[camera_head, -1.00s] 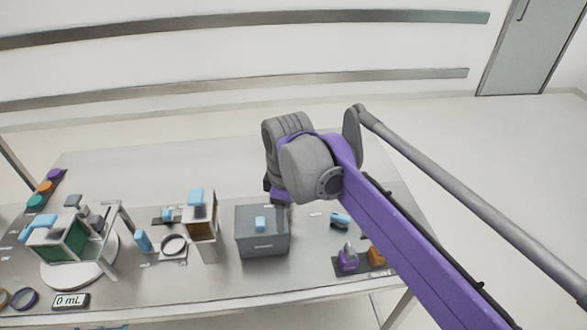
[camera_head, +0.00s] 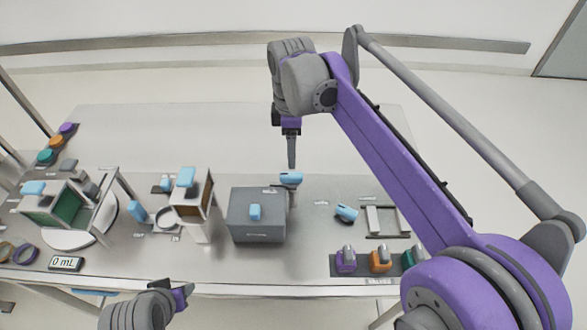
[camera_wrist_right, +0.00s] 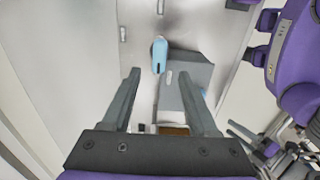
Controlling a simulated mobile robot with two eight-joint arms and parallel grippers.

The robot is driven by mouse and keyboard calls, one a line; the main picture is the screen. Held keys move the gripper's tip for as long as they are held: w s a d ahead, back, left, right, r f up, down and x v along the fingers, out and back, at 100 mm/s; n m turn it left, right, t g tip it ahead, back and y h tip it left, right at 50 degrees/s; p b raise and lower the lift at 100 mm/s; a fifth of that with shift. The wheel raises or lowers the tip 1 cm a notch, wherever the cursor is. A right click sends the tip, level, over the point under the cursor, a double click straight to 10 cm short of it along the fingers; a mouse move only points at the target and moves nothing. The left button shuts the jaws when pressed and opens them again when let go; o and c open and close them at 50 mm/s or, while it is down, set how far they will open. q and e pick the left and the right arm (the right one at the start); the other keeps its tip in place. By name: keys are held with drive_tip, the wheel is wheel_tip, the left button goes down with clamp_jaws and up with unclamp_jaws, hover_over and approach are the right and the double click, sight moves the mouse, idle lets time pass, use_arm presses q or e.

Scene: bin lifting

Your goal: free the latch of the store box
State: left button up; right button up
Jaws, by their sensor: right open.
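The store box is a grey box (camera_head: 257,222) with a blue knob (camera_head: 255,212) on its lid. A light-blue handle (camera_head: 291,179) stands on a grey post at the box's back right corner; it may be the latch. My right gripper (camera_head: 292,165) points down just above this handle, apart from it as far as I can tell. In the right wrist view its fingers (camera_wrist_right: 160,76) are open and empty, with the blue handle (camera_wrist_right: 159,54) ahead between them and the grey box (camera_wrist_right: 190,72) beside it. My left gripper (camera_head: 183,296) is low at the front edge; its fingers do not show clearly.
Left of the box stand a cabinet with a brown front (camera_head: 209,195) and a green-fronted box (camera_head: 66,207). To the right lie a blue-handled piece (camera_head: 346,213), a metal frame (camera_head: 383,220) and a dark tray of coloured weights (camera_head: 362,274). The table behind is clear.

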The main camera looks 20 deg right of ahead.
sight(293, 174)
wheel_tip(293, 174, down, 8)
drive_tip(key=shift+d+f, duration=0.1)
drive_tip(key=shift+f, duration=0.1)
clamp_jaws()
idle(0.4)
